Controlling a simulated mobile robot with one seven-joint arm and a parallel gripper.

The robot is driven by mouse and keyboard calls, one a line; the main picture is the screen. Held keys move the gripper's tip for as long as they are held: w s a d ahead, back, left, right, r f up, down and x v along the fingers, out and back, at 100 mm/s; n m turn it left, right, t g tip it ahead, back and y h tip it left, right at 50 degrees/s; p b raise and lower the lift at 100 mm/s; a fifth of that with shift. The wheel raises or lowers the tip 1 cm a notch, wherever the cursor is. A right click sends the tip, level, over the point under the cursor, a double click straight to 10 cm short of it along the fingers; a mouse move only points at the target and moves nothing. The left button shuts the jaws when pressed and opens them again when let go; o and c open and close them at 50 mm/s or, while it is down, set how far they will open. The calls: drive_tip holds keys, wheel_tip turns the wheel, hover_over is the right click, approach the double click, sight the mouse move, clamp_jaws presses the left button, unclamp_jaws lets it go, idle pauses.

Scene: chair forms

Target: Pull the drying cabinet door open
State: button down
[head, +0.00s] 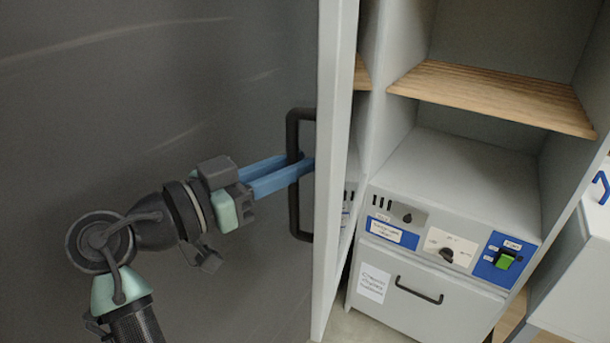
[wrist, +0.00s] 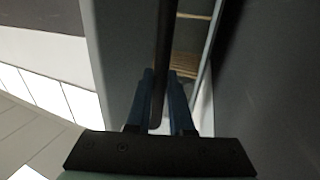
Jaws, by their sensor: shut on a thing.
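The drying cabinet door (head: 160,90) is a large dark grey panel with a pale edge, standing ajar on the left in the head view. Its black bar handle (head: 294,215) is upright near the door's free edge. My gripper (head: 302,165) reaches in from the left with blue fingers shut on the handle. In the wrist view the two fingers (wrist: 163,105) lie on either side of the dark handle bar (wrist: 166,40). The fingertips are partly hidden by the handle in the head view.
To the right of the door stands the open pale cabinet interior with slatted wooden shelves (head: 490,92). Below is a control panel (head: 445,250) with a knob and a green switch, above a drawer front (head: 400,305) with a black handle. A white unit with a blue handle (head: 602,187) stands far right.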

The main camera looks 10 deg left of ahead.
drive_tip(key=shift+w+a+r, duration=0.15)
drive_tip(key=c, duration=0.8)
unclamp_jaws()
drive_tip(key=shift+w, duration=0.15)
drive_tip(key=b+v, duration=0.1)
drive_tip(key=v, duration=1.2)
